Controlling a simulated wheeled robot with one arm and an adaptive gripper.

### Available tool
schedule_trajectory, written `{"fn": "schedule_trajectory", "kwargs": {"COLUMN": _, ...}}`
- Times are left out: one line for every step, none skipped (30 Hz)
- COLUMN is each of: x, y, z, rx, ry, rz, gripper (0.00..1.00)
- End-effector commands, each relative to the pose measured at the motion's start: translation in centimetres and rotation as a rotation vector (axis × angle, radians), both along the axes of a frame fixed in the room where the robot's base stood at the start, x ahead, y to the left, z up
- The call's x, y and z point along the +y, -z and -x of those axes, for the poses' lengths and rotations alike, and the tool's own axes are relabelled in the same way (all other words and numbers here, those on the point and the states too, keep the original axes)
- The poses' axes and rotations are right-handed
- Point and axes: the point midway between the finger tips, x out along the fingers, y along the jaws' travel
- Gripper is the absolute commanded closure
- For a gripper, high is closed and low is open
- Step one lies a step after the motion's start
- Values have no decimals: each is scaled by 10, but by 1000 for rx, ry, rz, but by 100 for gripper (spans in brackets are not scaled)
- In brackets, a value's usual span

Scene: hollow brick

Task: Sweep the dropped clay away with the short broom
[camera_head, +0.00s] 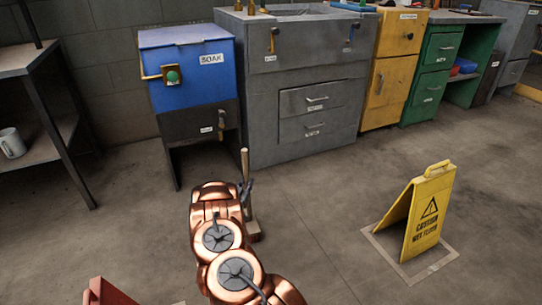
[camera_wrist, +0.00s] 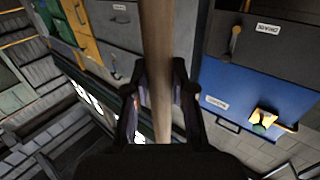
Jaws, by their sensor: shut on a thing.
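The short broom has a pale wooden handle (camera_head: 245,164) that stands nearly upright in the head view, beside the end of my copper arm. Its reddish-brown lower end (camera_head: 253,231) shows just right of the arm, close to the floor; I cannot tell whether it touches. My gripper (camera_head: 246,188) is shut on the handle. In the wrist view the handle (camera_wrist: 158,40) runs up between the two dark fingers of my gripper (camera_wrist: 160,88). I cannot make out any dropped clay on the floor; my arm hides part of it.
A yellow caution sign (camera_head: 430,215) stands on the floor at the right, inside a pale square outline. A blue-topped cabinet (camera_head: 188,65), grey drawers (camera_head: 305,100) and yellow and green cabinets line the wall. A dark shelf with a white mug (camera_head: 12,143) stands left. Floor (camera_head: 320,200) between is open.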

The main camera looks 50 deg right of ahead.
Motion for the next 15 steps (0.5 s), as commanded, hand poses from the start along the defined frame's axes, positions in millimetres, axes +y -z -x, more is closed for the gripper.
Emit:
{"fn": "schedule_trajectory", "kwargs": {"x": 0, "y": -18, "z": -1, "rx": -7, "ry": 1, "rz": 2, "gripper": 100}}
{"fn": "schedule_trajectory", "kwargs": {"x": 0, "y": -19, "z": -1, "rx": -6, "ry": 0, "rz": 2, "gripper": 100}}
{"fn": "schedule_trajectory", "kwargs": {"x": 1, "y": -22, "z": -2, "rx": -5, "ry": -2, "rz": 3, "gripper": 100}}
{"fn": "schedule_trajectory", "kwargs": {"x": 2, "y": -25, "z": -2, "rx": -5, "ry": -3, "rz": 3, "gripper": 100}}
{"fn": "schedule_trajectory", "kwargs": {"x": 2, "y": -28, "z": -2, "rx": -5, "ry": -3, "rz": 3, "gripper": 100}}
{"fn": "schedule_trajectory", "kwargs": {"x": 2, "y": -31, "z": -2, "rx": -6, "ry": -3, "rz": 4, "gripper": 100}}
{"fn": "schedule_trajectory", "kwargs": {"x": 2, "y": -34, "z": -2, "rx": -6, "ry": -3, "rz": 4, "gripper": 100}}
{"fn": "schedule_trajectory", "kwargs": {"x": 2, "y": -37, "z": -2, "rx": -7, "ry": -3, "rz": 3, "gripper": 100}}
{"fn": "schedule_trajectory", "kwargs": {"x": 1, "y": -41, "z": -2, "rx": -7, "ry": -2, "rz": 3, "gripper": 100}}
{"fn": "schedule_trajectory", "kwargs": {"x": 1, "y": -44, "z": -2, "rx": -7, "ry": -2, "rz": 3, "gripper": 100}}
{"fn": "schedule_trajectory", "kwargs": {"x": 1, "y": -46, "z": -2, "rx": -7, "ry": -2, "rz": 4, "gripper": 100}}
{"fn": "schedule_trajectory", "kwargs": {"x": 1, "y": -50, "z": -2, "rx": -8, "ry": -2, "rz": 3, "gripper": 100}}
{"fn": "schedule_trajectory", "kwargs": {"x": 1, "y": -53, "z": -2, "rx": -8, "ry": -2, "rz": 3, "gripper": 100}}
{"fn": "schedule_trajectory", "kwargs": {"x": 1, "y": -56, "z": -2, "rx": -8, "ry": -2, "rz": 3, "gripper": 100}}
{"fn": "schedule_trajectory", "kwargs": {"x": 0, "y": -60, "z": -2, "rx": -8, "ry": -2, "rz": 3, "gripper": 100}}
